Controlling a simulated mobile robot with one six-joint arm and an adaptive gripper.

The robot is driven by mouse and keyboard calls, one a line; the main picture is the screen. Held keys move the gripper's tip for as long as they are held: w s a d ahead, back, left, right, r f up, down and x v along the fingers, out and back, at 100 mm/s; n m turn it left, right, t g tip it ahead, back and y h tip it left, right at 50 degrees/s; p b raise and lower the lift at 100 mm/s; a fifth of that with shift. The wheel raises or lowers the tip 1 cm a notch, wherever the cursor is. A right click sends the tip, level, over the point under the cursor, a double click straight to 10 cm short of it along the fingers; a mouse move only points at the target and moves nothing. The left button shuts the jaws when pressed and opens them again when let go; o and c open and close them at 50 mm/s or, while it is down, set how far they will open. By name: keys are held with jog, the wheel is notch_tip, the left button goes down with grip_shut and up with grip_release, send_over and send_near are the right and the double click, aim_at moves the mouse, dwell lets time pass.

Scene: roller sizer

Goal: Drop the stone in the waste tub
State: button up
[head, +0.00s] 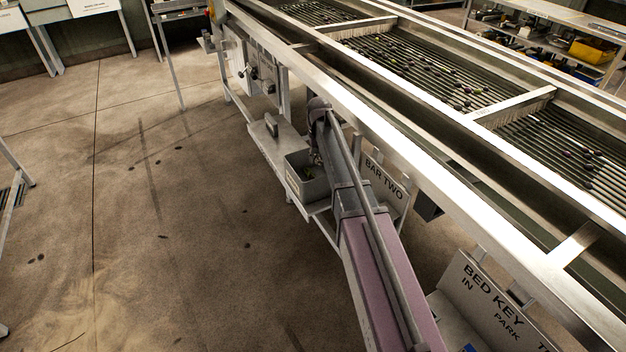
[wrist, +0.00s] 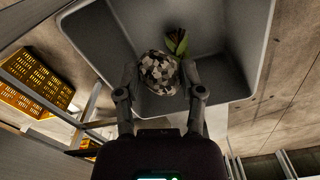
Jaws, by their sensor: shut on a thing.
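The stone (wrist: 159,72) is a speckled grey, black and pale lump in the wrist view. My gripper (wrist: 160,82) is shut on it, with one finger on each side. The waste tub (wrist: 215,112) is a grey open bin directly beyond the stone, and the stone shows against its inside. I cannot tell how high the stone is above the tub floor. In the head view the tub (head: 293,178) stands on a shelf on the machine's side, and my arm hides part of it. The stone is not clear there.
A green and reddish leafy scrap (wrist: 176,41) lies in the tub. A sign reading BAR TWO (head: 384,186) stands right of the tub. The roller sizer (head: 430,70) runs along the right with small dark fruit on its bars. Yellow crates (wrist: 32,82) show at left in the wrist view.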

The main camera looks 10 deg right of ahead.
jog(key=o, duration=1.3)
jog(key=shift+c, duration=0.2)
jog(key=s+r+p, duration=0.4)
jog(key=s, duration=1)
jog(key=s+r+p, duration=0.4)
jog(key=s, duration=1.1)
jog(key=shift+r, duration=0.15)
jog(key=shift+a, duration=0.1)
